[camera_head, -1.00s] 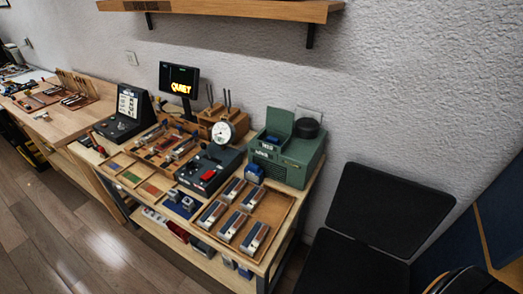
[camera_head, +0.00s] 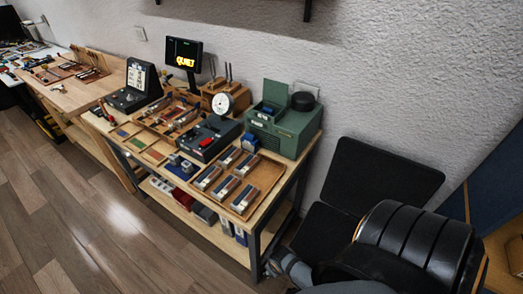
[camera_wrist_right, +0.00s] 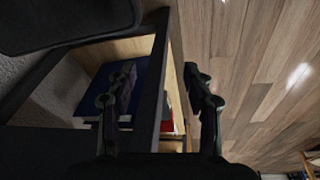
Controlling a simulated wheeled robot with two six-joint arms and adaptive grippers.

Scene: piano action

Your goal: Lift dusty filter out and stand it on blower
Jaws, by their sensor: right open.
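The green blower (camera_head: 283,128) stands at the back right of the workbench, its lid panel (camera_head: 277,93) raised. A small dark blue part (camera_head: 268,109) shows in the opening on its top; I cannot tell whether this is the dusty filter. A blue and white block (camera_head: 250,142) sits at the blower's front left. My right gripper (camera_wrist_right: 158,72) is open in the right wrist view, with a dark bench post between its fingers and nothing visibly gripped. It is low beside the bench, away from the blower. My left gripper is not in view.
A wooden tray (camera_head: 262,194) with several blue-grey blocks lies before the blower. A round black part (camera_head: 303,101) sits on the blower's top right. The lower shelf (camera_head: 205,222) holds boxes. A black chair (camera_head: 380,190) stands right of the bench. The floor at left is clear.

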